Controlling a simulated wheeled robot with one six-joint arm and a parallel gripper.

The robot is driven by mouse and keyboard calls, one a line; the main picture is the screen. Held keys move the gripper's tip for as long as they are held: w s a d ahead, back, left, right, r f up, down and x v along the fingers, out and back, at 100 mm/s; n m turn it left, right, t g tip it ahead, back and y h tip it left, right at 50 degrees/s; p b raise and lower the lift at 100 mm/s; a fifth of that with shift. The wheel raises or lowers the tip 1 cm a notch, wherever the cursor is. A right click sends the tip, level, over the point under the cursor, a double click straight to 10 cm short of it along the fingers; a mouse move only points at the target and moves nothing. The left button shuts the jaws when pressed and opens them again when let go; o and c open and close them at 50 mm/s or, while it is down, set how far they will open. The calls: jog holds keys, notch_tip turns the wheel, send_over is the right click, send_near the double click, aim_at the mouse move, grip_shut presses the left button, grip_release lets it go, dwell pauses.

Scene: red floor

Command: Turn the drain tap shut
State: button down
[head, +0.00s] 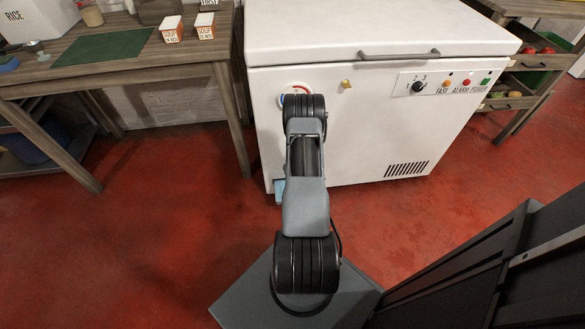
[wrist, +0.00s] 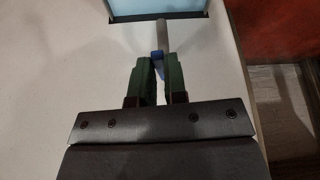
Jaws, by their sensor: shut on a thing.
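The drain tap (wrist: 158,60) shows in the wrist view as a small blue part with a pale grey spout above it in the picture. My gripper (wrist: 160,76) has its two dark green fingers on either side of the blue part and is shut on it. The fingers hide part of the tap, so its exact turn is hard to tell. In the head view my arm hides the gripper and the tap at the white chest freezer's (head: 370,125) front left.
A light blue thing lies low at the freezer's left corner (head: 279,190); it also seems to show in the wrist view (wrist: 155,8). The freezer front has a dial, knob and buttons. A wooden table (head: 110,70) stands left, shelves with produce right. Red floor is open between.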

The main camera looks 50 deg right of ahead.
jog(key=p, duration=0.1)
jog(key=n+p, duration=0.1)
jog(key=p, duration=0.1)
jog(key=shift+s+d+r+y, duration=0.2)
jog(key=shift+r+y, duration=0.1)
jog(key=shift+r, duration=0.1)
jog(key=shift+d+f+n+y+b, duration=0.2)
jog(key=shift+d+n+y, duration=0.4)
jog(key=shift+n, duration=0.9)
jog(key=shift+d+f+n+y+b, duration=0.1)
jog(key=shift+d+n+y+b, duration=0.3)
jog(key=shift+n, duration=1.1)
jog(key=shift+d+f+n+y+b, duration=0.15)
jog(key=shift+d+n+y, duration=0.55)
jog(key=shift+n, duration=0.8)
jog(key=shift+w+d, duration=0.1)
jog(key=shift+d, duration=0.1)
jog(key=c, duration=1.2)
grip_release()
jog(key=shift+o, duration=0.2)
jog(key=p+v, duration=0.4)
jog(key=v, duration=1)
